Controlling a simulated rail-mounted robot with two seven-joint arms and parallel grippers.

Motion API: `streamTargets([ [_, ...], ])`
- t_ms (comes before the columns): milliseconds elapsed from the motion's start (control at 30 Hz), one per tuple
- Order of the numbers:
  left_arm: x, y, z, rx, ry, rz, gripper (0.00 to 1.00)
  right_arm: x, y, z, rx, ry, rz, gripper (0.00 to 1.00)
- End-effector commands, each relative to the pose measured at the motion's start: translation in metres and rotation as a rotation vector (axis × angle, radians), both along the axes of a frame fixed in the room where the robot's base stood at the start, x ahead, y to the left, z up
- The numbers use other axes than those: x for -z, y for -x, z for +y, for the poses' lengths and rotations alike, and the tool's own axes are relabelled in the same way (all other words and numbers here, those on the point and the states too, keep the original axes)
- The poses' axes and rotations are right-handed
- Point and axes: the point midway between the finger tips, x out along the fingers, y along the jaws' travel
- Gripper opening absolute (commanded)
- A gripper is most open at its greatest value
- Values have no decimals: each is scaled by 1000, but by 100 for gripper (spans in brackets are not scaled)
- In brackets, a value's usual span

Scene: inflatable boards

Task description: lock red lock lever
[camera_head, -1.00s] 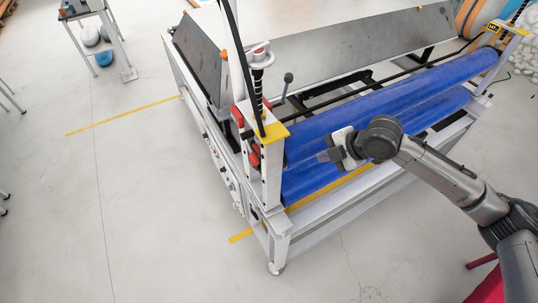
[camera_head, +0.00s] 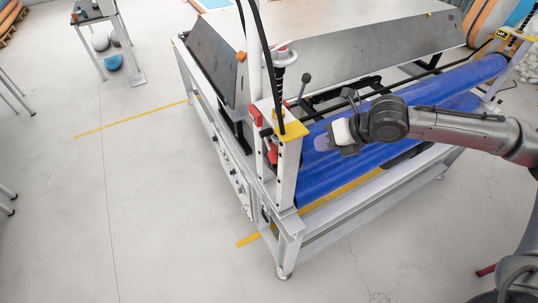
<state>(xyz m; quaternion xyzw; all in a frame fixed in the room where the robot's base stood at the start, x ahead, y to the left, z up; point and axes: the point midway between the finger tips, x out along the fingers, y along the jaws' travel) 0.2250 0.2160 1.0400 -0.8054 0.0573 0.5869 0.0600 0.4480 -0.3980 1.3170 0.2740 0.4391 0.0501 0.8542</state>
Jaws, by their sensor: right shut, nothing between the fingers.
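The red lock lever seems to be one of the red parts on the white end post of the roller machine. One red part (camera_head: 256,115) is on the post's upper left side, and another red part (camera_head: 271,151) sits lower, beside the post; I cannot tell which is the lever. My right gripper (camera_head: 321,144) is shut and empty. It points left toward the post, in front of the blue rollers, and appears apart from the red parts. My left gripper is not in view.
The yellow-topped post (camera_head: 288,131) carries a black spring and a red-and-white cap (camera_head: 284,53). A dark-knobbed stick (camera_head: 305,78) stands behind it. The blue roller (camera_head: 440,88) runs to the right. The floor left of the machine (camera_head: 150,200) is clear.

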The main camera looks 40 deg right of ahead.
Motion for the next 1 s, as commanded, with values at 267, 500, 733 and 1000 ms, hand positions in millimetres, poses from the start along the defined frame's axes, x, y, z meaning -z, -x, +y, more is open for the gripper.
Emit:
streamTargets([
  [267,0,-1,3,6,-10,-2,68,-6,-4,4,-198,137,-131,0],
  [500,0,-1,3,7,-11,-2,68,-6,-5,4,-248,182,-156,0],
  [733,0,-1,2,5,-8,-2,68,-6,-5,4,-250,184,-155,0],
  [1000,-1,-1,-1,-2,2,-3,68,0,-10,7,-249,179,-155,0],
])
